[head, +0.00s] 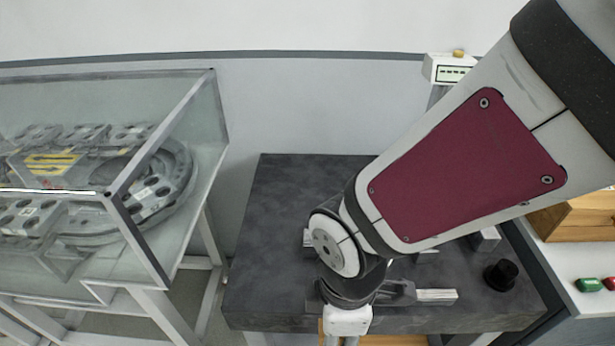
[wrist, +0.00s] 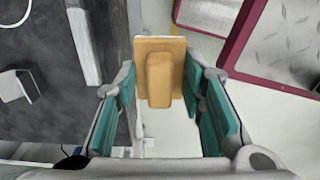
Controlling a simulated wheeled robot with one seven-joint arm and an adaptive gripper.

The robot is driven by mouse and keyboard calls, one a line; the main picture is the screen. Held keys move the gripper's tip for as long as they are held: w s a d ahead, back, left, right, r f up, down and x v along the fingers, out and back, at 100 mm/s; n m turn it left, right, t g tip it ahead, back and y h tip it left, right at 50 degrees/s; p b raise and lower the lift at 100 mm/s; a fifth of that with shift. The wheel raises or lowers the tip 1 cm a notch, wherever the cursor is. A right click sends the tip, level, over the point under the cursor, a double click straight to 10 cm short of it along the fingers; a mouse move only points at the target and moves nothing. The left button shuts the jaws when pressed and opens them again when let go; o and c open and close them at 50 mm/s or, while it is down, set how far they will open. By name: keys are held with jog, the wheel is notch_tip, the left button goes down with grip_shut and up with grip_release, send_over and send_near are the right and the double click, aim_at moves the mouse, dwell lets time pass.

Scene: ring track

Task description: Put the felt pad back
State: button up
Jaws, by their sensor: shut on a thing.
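In the wrist view, my gripper (wrist: 160,88) has its two teal-padded fingers on either side of the grip of a tan block-like piece (wrist: 177,48). I take this piece to be the felt pad. It has a flat plate with a raised, rounded grip, and a thin pale edge shows at its top. It is held over pale floor, beside the dark table's edge. In the head view, my wrist is low at the table's front and the fingertips are cut off. A tan strip (head: 390,340) shows at the bottom edge there; I cannot tell if it is the pad.
The dark table (head: 275,215) carries a pale bar (head: 437,295) and a black knob (head: 501,275). A glass case (head: 210,150) over the ring track (head: 180,190) stands left. Right is a counter with a wooden box (head: 575,215) and a green piece (head: 588,285). The table's left part is clear.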

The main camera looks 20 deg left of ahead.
jog(key=shift+w+a+f, duration=0.1)
jog(key=shift+a, duration=0.3)
send_over(275, 286)
jog(key=shift+f+b, duration=0.3)
jog(key=shift+f, duration=2.15)
jog(key=shift+f, duration=0.3)
jog(key=o, duration=1.2)
